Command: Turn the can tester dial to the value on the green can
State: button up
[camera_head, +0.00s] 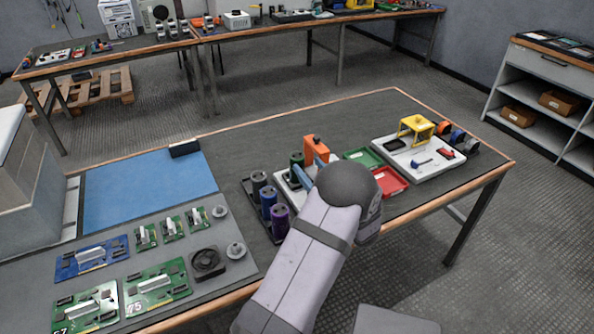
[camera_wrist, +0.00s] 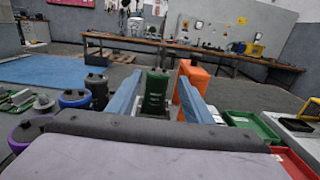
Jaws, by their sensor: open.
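The green can (camera_wrist: 156,92) stands upright and shows between the two blue fingers of my gripper (camera_wrist: 160,76) in the wrist view. The gripper is open, and I cannot tell whether the can lies between the fingertips or just beyond them. In the head view the green can (camera_head: 297,159) shows as a dark top beside an orange upright housing (camera_head: 317,148), which may be the tester. The housing also shows in the wrist view (camera_wrist: 198,73), behind the right finger. I cannot make out the dial or the value on the can; my arm hides part of the area.
Black (camera_head: 259,182), blue (camera_head: 268,197) and purple (camera_head: 280,220) cans stand in a dark rack left of my gripper. Green (camera_head: 363,157) and red (camera_head: 390,181) trays lie right, then a white board (camera_head: 435,165) with a yellow frame.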

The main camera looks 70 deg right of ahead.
aim_at(299, 157)
jog(key=shift+p+x, duration=0.65)
jog(key=shift+x, duration=2.8)
jog(key=shift+p+x, duration=0.7)
jog(key=shift+x, duration=1.85)
grip_shut()
